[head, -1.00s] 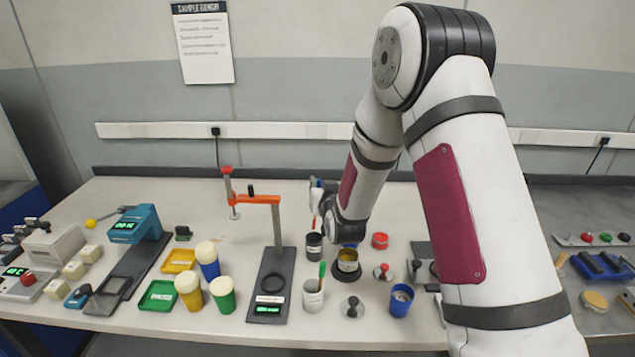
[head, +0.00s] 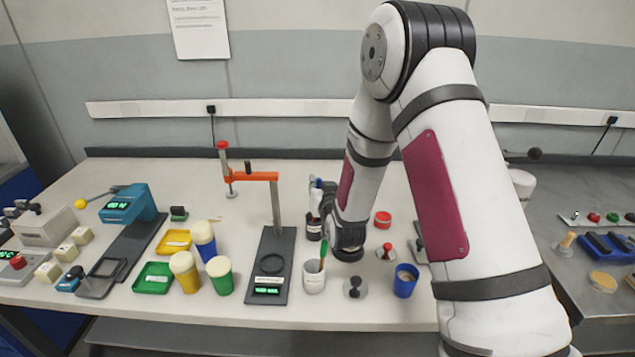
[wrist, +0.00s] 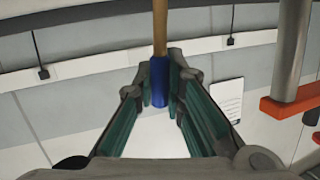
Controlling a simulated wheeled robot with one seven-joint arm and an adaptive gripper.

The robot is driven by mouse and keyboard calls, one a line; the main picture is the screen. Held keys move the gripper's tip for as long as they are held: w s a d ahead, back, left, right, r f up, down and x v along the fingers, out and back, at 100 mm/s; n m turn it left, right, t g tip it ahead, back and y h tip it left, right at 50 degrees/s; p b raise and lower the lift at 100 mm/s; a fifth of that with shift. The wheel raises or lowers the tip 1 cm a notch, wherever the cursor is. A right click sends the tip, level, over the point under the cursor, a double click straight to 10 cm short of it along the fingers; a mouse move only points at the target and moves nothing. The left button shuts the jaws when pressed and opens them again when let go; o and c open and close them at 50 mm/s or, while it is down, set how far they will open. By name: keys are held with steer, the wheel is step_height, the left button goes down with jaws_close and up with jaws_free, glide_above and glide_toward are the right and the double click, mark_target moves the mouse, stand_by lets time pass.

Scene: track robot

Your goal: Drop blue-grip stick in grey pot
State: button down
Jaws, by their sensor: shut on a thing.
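My gripper (head: 318,192) is over the bench, to the right of the orange clamp stand. In the wrist view my gripper (wrist: 160,85) is shut on the blue grip of the stick (wrist: 160,78), whose tan shaft runs out past the top edge. In the head view the stick is small and mostly unclear.
The orange clamp stand (head: 276,220) rises left of the pots. A blue cup (head: 405,284), a dark-knobbed weight (head: 355,288) and a red lid (head: 382,219) stand to the right. Coloured trays and capped cups (head: 220,278) fill the left.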

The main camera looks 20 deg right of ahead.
steer(key=shift+f, duration=0.25)
steer(key=c, duration=1.6)
jaws_free()
steer(key=shift+o, duration=0.7)
steer(key=o, duration=0.5)
steer(key=shift+r+p, duration=2.2)
steer(key=shift+r, duration=2.8)
